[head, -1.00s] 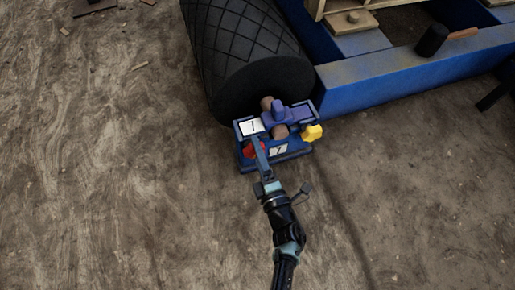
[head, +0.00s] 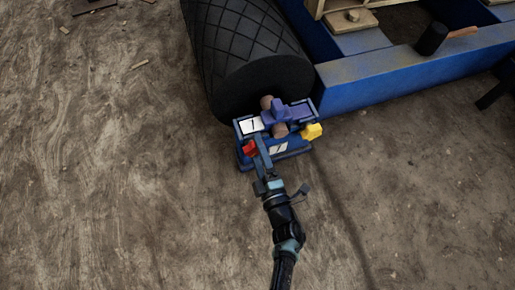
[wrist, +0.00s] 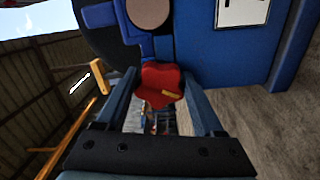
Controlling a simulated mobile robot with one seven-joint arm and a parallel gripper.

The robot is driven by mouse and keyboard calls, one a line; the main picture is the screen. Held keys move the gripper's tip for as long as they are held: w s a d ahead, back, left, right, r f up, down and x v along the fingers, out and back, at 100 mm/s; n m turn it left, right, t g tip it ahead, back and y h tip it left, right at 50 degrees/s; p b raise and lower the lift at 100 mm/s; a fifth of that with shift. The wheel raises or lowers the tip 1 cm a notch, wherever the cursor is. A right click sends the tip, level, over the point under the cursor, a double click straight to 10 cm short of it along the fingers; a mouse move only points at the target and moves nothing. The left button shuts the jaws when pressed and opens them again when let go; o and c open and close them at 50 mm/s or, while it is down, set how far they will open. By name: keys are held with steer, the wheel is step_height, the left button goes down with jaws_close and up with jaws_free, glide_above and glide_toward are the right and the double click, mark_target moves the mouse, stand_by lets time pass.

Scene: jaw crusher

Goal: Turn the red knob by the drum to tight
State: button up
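The red knob (head: 250,147) sits on the front left of a blue bearing block (head: 290,151) at the drum's near end. In the wrist view the lobed red knob (wrist: 155,78) has a yellow mark on its lower right. My gripper (wrist: 160,76) has its fingers spread, one on each side of the knob, tips close to its edges. I cannot tell whether they touch it. In the head view my gripper (head: 261,146) is just right of the knob and covers part of the block. The dark drum (head: 265,85) lies behind.
A yellow knob (head: 312,131) is on the block's right side. A blue beam (head: 400,80) runs to the right, with a black-headed mallet (head: 432,39) on it. White labels (head: 250,125) mark the block. Bare ground lies left and in front.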

steer(key=o, duration=0.4)
steer(key=p+v, duration=0.4)
steer(key=v, duration=0.9)
